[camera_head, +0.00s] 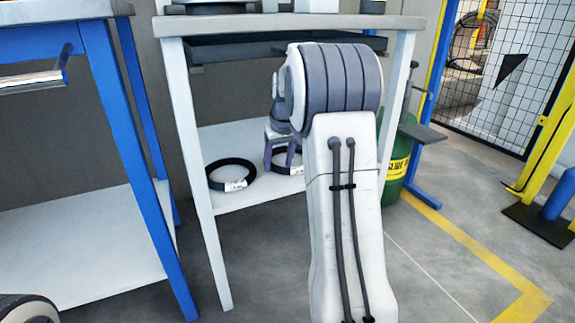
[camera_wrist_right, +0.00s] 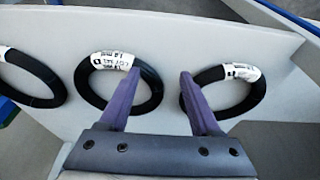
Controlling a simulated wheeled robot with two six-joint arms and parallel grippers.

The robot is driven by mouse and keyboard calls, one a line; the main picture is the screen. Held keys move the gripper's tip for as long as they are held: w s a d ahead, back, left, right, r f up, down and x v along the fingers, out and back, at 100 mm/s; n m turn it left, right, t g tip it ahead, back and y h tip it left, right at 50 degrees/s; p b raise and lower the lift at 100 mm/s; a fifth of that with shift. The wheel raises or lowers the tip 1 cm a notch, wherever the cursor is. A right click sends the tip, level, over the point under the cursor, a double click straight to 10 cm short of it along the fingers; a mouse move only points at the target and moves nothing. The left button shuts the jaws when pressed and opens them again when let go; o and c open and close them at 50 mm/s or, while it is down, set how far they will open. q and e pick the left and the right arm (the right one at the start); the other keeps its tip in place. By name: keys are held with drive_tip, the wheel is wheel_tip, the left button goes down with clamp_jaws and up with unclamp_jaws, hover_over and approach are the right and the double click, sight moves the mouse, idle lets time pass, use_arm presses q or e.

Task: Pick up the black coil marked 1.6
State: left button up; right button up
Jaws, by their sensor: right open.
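In the right wrist view, black coils lie flat on a white shelf: a left coil (camera_wrist_right: 50,84), a middle coil (camera_wrist_right: 85,88) and a right coil (camera_wrist_right: 240,107). The middle coil's white label seems to read 1.6 mm; the right label is too small to read surely. My right gripper (camera_wrist_right: 160,82) is open and empty, one finger over the middle coil's right side, the other at the right coil's left edge. In the head view my right gripper (camera_head: 281,156) is low over the shelf, partly covering one coil (camera_head: 283,169); another coil (camera_head: 214,181) lies left of it. My left gripper is out of view.
The coils lie on the white lower shelf (camera_head: 232,140) of a table, with the tabletop (camera_head: 290,22) above my right arm. A table leg (camera_head: 188,130) stands left of the coils. A blue-legged table (camera_head: 125,140) is farther left. A green cylinder (camera_head: 398,165) stands at right.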

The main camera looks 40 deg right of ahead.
sight(273, 167)
drive_tip(key=shift+w+d+b, duration=0.15)
drive_tip(key=shift+w+d, duration=0.05)
drive_tip(key=shift+w, duration=0.65)
drive_tip(key=shift+w+d+b, duration=0.15)
drive_tip(key=shift+w, duration=0.65)
drive_tip(key=w, duration=0.2)
drive_tip(key=shift+w+d+f+b, duration=0.1)
drive_tip(key=shift+w+d+b, duration=0.25)
drive_tip(key=shift+w, duration=0.05)
drive_tip(key=shift+b+x, duration=0.95)
drive_tip(key=shift+x, duration=0.55)
drive_tip(key=shift+w, duration=0.1)
clamp_jaws()
